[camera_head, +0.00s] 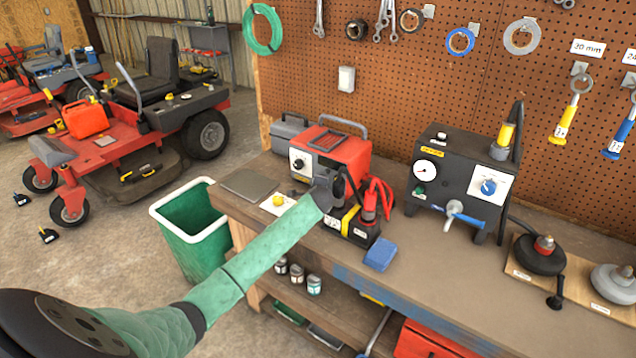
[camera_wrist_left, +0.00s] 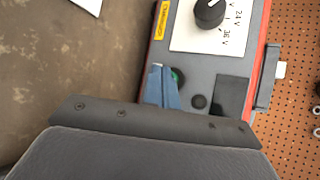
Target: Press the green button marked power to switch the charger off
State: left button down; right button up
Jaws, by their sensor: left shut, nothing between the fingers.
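The charger (camera_head: 345,150) is a red and dark grey box on the workbench. It has a white dial plate with a black knob (camera_head: 298,163). In the left wrist view its front panel (camera_wrist_left: 215,72) shows the knob (camera_wrist_left: 209,12) and a green button (camera_wrist_left: 178,76), partly hidden behind my fingers. My left gripper (camera_head: 327,188) is shut and empty in front of the charger's lower front. In the left wrist view its closed fingertips (camera_wrist_left: 158,70) are right beside the green button; I cannot tell whether they touch it. In the head view the gripper hides the button. My right gripper is not in view.
A battery with red and black clamps (camera_head: 352,228) stands just right of my gripper. A blue block (camera_head: 380,254) lies near the bench edge. A dark gauge box (camera_head: 455,180) stands farther right. A green bin (camera_head: 190,222) is left of the bench.

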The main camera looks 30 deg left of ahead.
pick_arm(q)
jog(key=shift+s, duration=0.55)
jog(key=shift+s+a+r+p, duration=0.1)
jog(key=shift+s+a+p, duration=0.05)
jog(key=shift+s+p, duration=1.25)
jog(key=shift+s+a+p, duration=0.15)
jog(key=shift+s+p, duration=0.55)
jog(key=shift+s, duration=0.9)
